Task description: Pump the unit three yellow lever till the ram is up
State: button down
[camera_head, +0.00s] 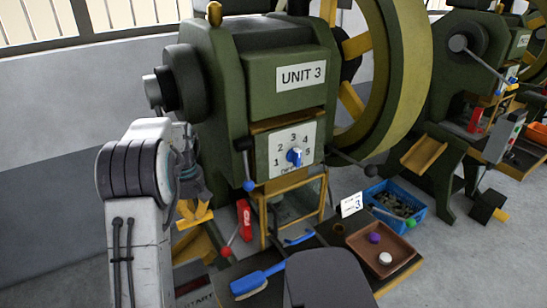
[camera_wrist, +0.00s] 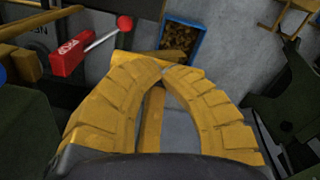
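The green press marked UNIT 3 (camera_head: 301,76) fills the middle of the head view. My gripper (camera_head: 195,218) hangs at its lower left side, pointing down. In the wrist view my gripper (camera_wrist: 161,69) has its two yellow fingers curved together at the tips; nothing is clearly held. A yellow bar (camera_wrist: 151,120) shows in the gap between the fingers; I cannot tell whether it is the yellow lever. No yellow lever can be told apart for certain in the head view. The ram's height cannot be made out.
A red-knobbed lever (camera_head: 226,252) sits beside a red block (camera_head: 244,220). A blue-knobbed lever (camera_head: 248,184) hangs near the numbered dial (camera_head: 294,156). A blue bin (camera_head: 419,213), a brown tray (camera_head: 405,250) and a blue brush (camera_head: 250,282) lie low in front. A similar press stands right.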

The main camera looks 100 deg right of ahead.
jog(key=s+a+r+p, duration=0.2)
jog(key=a+r, duration=0.3)
jog(key=r, duration=0.3)
jog(key=shift+a+p, duration=0.2)
jog(key=shift+p, duration=0.45)
jog(key=shift+s, duration=0.1)
notch_tip(320, 180, up, 6)
jog(key=a+p, duration=0.1)
jog(key=p, duration=0.3)
jog(key=shift+s+a, duration=0.35)
jog(key=shift+f, duration=0.1)
jog(key=shift+f+b, duration=0.35)
jog(key=shift+f, duration=0.2)
